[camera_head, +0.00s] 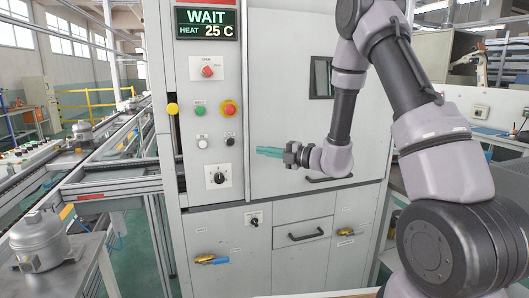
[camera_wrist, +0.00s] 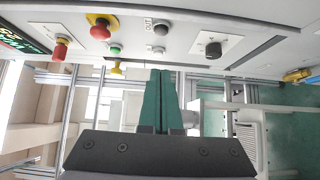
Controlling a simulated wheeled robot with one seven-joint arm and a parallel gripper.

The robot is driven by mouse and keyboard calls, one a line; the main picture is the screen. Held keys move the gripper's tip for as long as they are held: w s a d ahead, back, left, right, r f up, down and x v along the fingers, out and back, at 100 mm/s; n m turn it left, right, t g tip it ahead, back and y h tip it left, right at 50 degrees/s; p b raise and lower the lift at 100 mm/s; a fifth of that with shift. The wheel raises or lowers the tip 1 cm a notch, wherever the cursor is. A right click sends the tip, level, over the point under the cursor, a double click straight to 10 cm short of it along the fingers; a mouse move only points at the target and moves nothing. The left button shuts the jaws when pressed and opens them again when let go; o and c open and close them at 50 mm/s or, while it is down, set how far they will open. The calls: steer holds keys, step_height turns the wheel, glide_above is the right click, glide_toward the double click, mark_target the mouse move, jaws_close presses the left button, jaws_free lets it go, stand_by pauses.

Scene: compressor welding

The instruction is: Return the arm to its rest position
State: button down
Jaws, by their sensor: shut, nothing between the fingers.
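My gripper (camera_head: 271,152) is in front of the grey machine cabinet, with its teal fingers pointing left towards the control panel. In the wrist view its two teal fingers (camera_wrist: 161,100) lie side by side, shut, with nothing between them. My arm reaches in from the right side and bends down to the gripper. The cabinet (camera_head: 290,110) has a control panel with a black rotary knob (camera_head: 217,178), a green button (camera_head: 200,110) and a red stop button (camera_head: 229,109). The panel display (camera_head: 207,23) reads WAIT, HEAT 25 C.
A door handle (camera_head: 329,180) sits just below my gripper and wrist. A compressor (camera_head: 40,241) stands on a metal table (camera_head: 85,275) at the lower left. A conveyor (camera_head: 110,125) runs along the left. Yellow-handled valves (camera_head: 211,259) are low on the cabinet.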

steer(key=s+r+n+g+h, duration=0.2)
steer(key=s+r+n+g, duration=0.8)
steer(key=s+n, duration=0.8)
steer(key=s+d+r+n+t+h, duration=0.3)
steer(key=s+d+n+t+h, duration=0.1)
steer(key=d+n, duration=0.5)
steer(key=s+d+r+n+t+h, duration=0.4)
steer(key=d+n+h, duration=0.3)
steer(key=d+n, duration=0.3)
steer(key=shift+s+r+n, duration=0.15)
steer(key=shift+s+n, duration=0.45)
steer(key=shift+s, duration=0.05)
stand_by(2.8)
